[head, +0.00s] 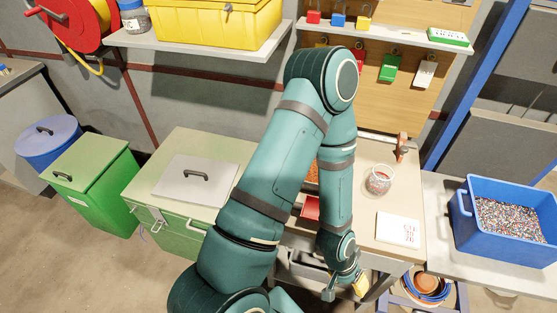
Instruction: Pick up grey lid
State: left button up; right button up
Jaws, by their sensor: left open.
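The grey lid (178,187) is a flat light-grey panel with a dark bar handle. It lies on top of the beige-green chest (146,187), left of my arm. My arm crosses the middle of the head view and may hide part of the chest's right side. My left gripper (345,290) is at the lower centre right, in front of the workbench and pointing down. It is open, well apart from the lid and to its right. I see nothing held in it. My right gripper is not in view.
A green bin (98,185) and a blue round bin (48,138) stand left of the chest. On the bench are a glass jar (379,180) and a white card (398,229). A blue crate (487,243) of granules stands right. A shelf (203,42) hangs above.

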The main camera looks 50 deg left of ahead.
aim_at(201, 181)
jog(key=u, duration=2.3)
jog(key=z, duration=2.65)
jog(key=u, duration=2.7)
